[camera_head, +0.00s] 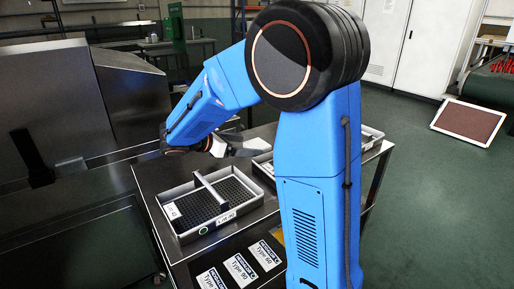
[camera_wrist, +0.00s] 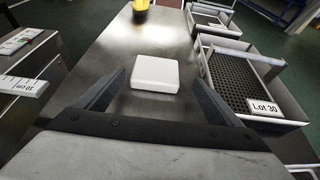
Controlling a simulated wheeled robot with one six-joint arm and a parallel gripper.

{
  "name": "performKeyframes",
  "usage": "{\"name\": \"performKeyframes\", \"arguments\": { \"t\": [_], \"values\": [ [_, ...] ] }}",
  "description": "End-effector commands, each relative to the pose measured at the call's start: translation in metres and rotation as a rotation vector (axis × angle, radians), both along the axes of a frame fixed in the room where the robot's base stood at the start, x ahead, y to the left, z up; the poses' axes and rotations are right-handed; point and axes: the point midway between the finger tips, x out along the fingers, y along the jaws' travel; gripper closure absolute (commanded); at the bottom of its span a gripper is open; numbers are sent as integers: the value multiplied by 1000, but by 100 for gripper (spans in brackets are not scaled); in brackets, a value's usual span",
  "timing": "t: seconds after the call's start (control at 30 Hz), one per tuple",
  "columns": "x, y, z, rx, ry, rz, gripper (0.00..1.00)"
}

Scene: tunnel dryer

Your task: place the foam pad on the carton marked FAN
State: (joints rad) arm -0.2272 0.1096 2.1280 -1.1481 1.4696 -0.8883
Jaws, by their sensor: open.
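A white block with rounded edges, which looks like the foam pad (camera_wrist: 155,73), lies flat on a steel table top in the wrist view. My gripper (camera_wrist: 158,88) is open and empty. Its two dark fingers stand left and right of the pad in the picture, with the pad apart from both. In the head view my gripper (camera_head: 240,147) is above the table behind the tray, partly hidden by my arm; I cannot make out the pad there. No carton marked FAN can be read in either view.
A grey divided tray (camera_head: 208,205) stands on the dark table; trays also line the right in the wrist view, one labelled Lot 30 (camera_wrist: 264,106). Type cards (camera_head: 240,270) lie at the front. A yellow object (camera_wrist: 140,6) stands beyond the pad. Bare steel surrounds the pad.

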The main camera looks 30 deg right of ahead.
Motion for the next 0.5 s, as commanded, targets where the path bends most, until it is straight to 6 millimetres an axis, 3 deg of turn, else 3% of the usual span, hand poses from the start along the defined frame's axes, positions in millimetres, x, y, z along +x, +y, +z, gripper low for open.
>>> {"name": "performKeyframes", "arguments": {
  "t": [0.5],
  "values": [
    [9,-47,-16,-1,0,-2,12]
  ]
}}
